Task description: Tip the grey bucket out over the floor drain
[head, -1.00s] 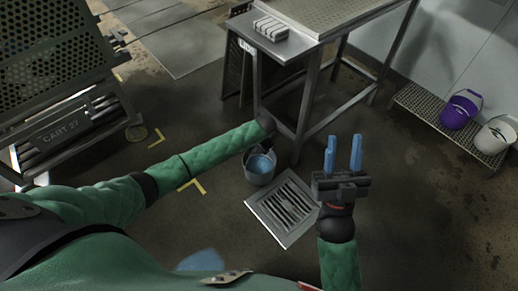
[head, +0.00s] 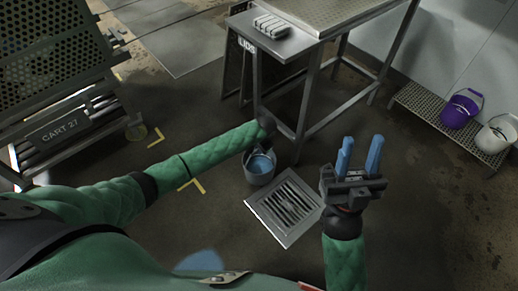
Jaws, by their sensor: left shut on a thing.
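The grey bucket (head: 260,178) is upright just behind and left of the floor drain (head: 286,208), with blue liquid inside. I cannot tell whether it touches the floor. My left gripper (head: 267,148) is at the bucket's top, shut on it; its fingers are mostly hidden behind my wrist, so the exact grip point is unclear. The drain is a square metal plate with a slotted grate, uncovered. My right gripper (head: 359,156) is empty and open, its two blue fingers pointing up and apart, to the right of the drain.
A steel table (head: 330,40) stands behind the bucket, its legs close to it. A wire rack shelf (head: 430,118) at right holds a purple bucket (head: 458,112) and a white bucket (head: 494,143). Floor around the drain is clear.

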